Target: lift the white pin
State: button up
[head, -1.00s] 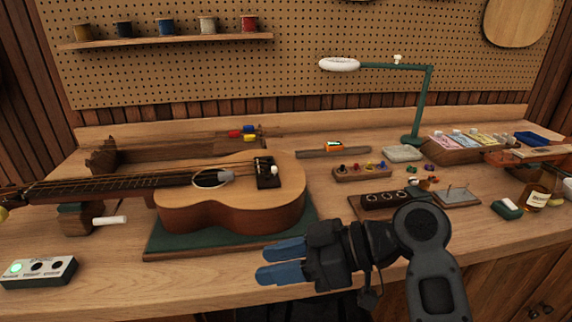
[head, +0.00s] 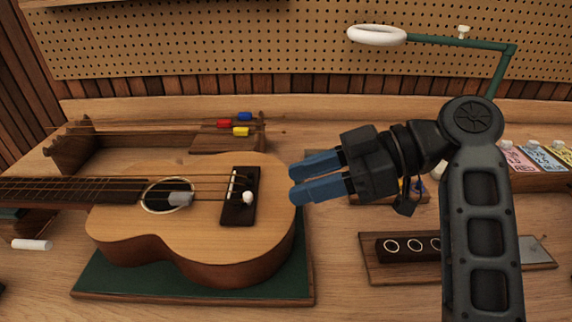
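The white pin (head: 248,198) has a small round white head and sits at the dark bridge (head: 239,205) of the ukulele (head: 215,218). The ukulele lies face up on a green mat (head: 125,283) with a wooden border. My gripper (head: 291,184) is to the right of the pin, above the right end of the ukulele body, with its blue fingers pointing left. The fingers look parted by a narrow gap, with nothing between them. They are apart from the pin.
A wooden block with dark round-holed holder (head: 390,249) stands at the right, partly behind my arm. A lamp with a white ring (head: 377,36) hangs over the back. Red, blue and yellow pieces (head: 241,131) sit behind the ukulele. A white cylinder (head: 32,244) lies at the left.

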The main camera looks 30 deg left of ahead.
aim_at(252, 194)
jog(key=shift+w+p+x, duration=0.15)
jog(key=shift+p+x, duration=0.2)
jog(key=shift+x, duration=1.45)
jog(key=shift+w+p+x, duration=0.15)
jog(key=shift+p+x, duration=0.2)
jog(key=shift+x, duration=1.5)
jog(key=shift+a, duration=0.15)
jog(key=shift+c, duration=0.5)
grip_shut()
